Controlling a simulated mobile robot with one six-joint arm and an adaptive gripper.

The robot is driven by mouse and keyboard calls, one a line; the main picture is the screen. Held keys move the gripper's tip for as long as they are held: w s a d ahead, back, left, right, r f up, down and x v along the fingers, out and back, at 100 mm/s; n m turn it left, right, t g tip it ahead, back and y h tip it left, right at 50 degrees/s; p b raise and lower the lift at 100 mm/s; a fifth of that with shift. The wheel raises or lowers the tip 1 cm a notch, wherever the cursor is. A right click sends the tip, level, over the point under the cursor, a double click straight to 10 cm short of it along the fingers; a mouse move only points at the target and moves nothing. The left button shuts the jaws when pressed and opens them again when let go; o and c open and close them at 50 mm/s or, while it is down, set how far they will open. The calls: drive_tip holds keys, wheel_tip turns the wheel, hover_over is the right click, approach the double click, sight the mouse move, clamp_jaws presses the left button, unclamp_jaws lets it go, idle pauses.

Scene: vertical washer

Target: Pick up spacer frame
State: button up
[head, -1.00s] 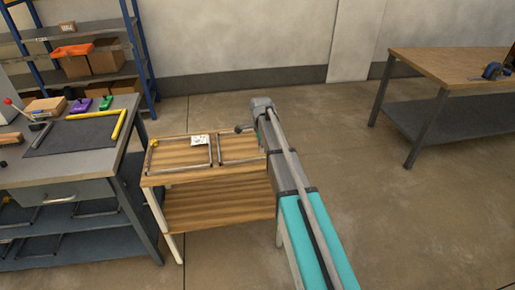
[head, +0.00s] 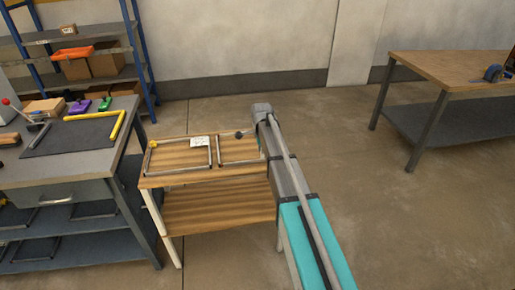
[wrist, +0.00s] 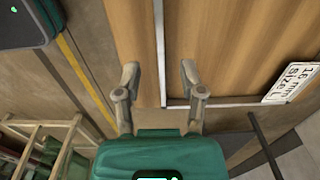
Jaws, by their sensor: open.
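Thin grey spacer frames lie flat on the upper board of a small wooden stand in the head view. The left frame (head: 181,171) shows most of its outline; the right frame (head: 219,152) is partly hidden by my arm. In the wrist view, a grey spacer frame bar (wrist: 160,45) runs lengthwise over the wood and meets a cross bar at a corner. My gripper (wrist: 160,74) is open, with one finger on each side of the long bar's line. No contact with it shows. My gripper cannot be made out clearly in the head view.
A white size card (wrist: 291,83) lies by the cross bar. The wooden stand (head: 215,211) has a lower shelf. A grey workbench (head: 88,158) with a dark mat and yellow angle stands close at left. Another table (head: 430,68) is at right, with open floor between.

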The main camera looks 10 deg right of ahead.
sight(256, 160)
drive_tip(key=shift+f+b, duration=1.6)
drive_tip(key=shift+f, duration=0.3)
clamp_jaws()
